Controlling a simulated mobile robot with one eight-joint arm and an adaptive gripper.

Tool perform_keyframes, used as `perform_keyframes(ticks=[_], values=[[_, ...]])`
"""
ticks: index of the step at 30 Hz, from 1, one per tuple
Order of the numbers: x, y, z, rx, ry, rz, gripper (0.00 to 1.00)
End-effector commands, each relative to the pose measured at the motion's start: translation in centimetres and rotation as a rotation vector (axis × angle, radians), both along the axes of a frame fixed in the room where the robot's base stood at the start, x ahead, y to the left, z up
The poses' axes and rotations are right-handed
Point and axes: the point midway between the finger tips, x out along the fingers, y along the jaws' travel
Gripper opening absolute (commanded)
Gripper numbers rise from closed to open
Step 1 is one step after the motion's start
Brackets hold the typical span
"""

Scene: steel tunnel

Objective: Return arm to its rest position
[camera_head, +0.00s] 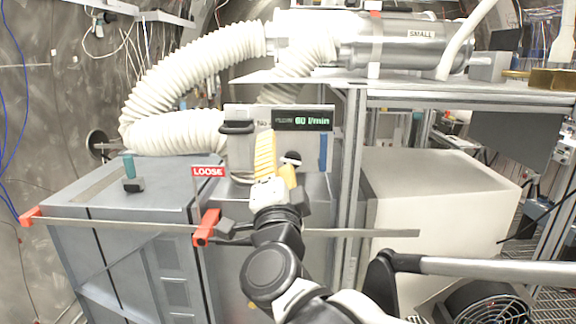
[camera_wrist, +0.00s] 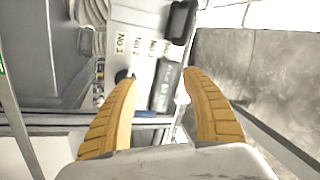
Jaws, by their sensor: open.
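My gripper (camera_head: 277,148) is in the middle of the head view, in front of a grey box with a green "60 l/min" display (camera_head: 303,121). Its yellow fingers are spread apart. In the wrist view my gripper (camera_wrist: 160,76) is also open, with nothing held between the fingers. Beyond the fingers there is a pale panel (camera_wrist: 133,48) with labels such as "No 1" and "No 2". My dark arm rises from the bottom of the head view to the gripper.
A grey cabinet (camera_head: 115,205) with a red "LOOSE" tag (camera_head: 208,171) stands at left. A metal bar (camera_head: 120,225) with red clamps crosses in front of it. A white ribbed hose (camera_head: 190,75) arches above. A bench (camera_head: 420,92) and a pale block (camera_head: 430,200) stand at right.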

Motion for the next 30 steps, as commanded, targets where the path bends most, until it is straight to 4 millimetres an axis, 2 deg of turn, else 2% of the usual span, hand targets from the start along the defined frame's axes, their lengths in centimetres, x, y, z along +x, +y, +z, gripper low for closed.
perform_keyframes(ticks=[1, 2, 5, 6, 8, 9, 12, 15, 18, 21, 24, 30], values=[[-0.4, -0.9, -2.7, -0.114, 0.006, 0.052, 0.56], [-0.7, -1.0, -3.9, -0.193, 0.019, 0.091, 0.56], [-2.4, -2.1, -10.2, -0.462, 0.116, 0.202, 0.56], [-3.3, -3.0, -13.4, -0.565, 0.176, 0.238, 0.56], [-4.7, -4.6, -17.8, -0.694, 0.27, 0.277, 0.56], [-5.7, -5.9, -20.7, -0.767, 0.338, 0.297, 0.56], [-8.5, -9.6, -27.5, -0.921, 0.516, 0.332, 0.56], [-11.8, -13.6, -33.3, -1.032, 0.695, 0.351, 0.56], [-14.9, -17.0, -37.5, -1.104, 0.853, 0.36, 0.56], [-17.3, -19.5, -40.1, -1.145, 0.969, 0.362, 0.56], [-18.8, -20.9, -41.4, -1.164, 1.036, 0.365, 0.56], [-19.2, -21.3, -41.7, -1.17, 1.055, 0.364, 0.56]])
